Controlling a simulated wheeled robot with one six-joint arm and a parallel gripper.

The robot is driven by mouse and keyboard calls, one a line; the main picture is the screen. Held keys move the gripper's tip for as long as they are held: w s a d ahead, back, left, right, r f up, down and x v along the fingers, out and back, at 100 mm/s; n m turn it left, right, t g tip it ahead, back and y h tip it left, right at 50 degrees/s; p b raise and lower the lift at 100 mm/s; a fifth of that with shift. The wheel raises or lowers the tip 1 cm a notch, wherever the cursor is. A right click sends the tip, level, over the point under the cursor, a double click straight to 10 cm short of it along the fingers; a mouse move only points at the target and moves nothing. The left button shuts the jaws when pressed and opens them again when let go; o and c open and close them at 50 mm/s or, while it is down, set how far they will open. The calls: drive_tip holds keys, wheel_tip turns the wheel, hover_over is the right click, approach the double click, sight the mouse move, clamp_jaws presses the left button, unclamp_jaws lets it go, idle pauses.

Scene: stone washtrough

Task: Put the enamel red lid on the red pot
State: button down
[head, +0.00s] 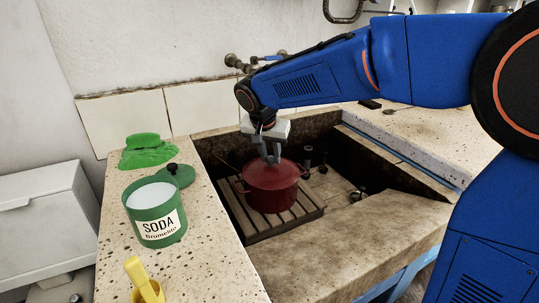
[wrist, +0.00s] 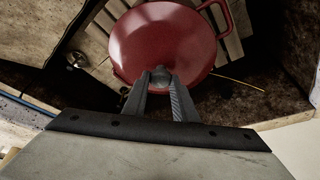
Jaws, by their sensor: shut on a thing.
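The red pot (head: 270,200) stands on a slatted wooden rack inside the stone trough. The enamel red lid (head: 262,175) is over the pot's mouth and looks level. I cannot tell whether it rests fully on the rim. My gripper (head: 272,157) points down from above and is shut on the lid's knob. In the wrist view, the fingers (wrist: 159,80) close around the knob at the near part of the round red lid (wrist: 165,40). A red pot handle (wrist: 218,14) shows at the lid's upper right edge. The knob is mostly hidden by the fingers.
The slatted rack (head: 290,224) lies in the dark trough. On the left ledge stand a green soda tin (head: 156,224), its green lid (head: 178,176), a green cloth (head: 146,154) and a yellow item (head: 144,281). The front stone slab (head: 350,245) is clear.

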drive_tip(key=c, duration=0.9)
unclamp_jaws()
drive_tip(key=shift+r, duration=3.55)
drive_tip(key=shift+f, duration=0.1)
drive_tip(key=shift+f, duration=3)
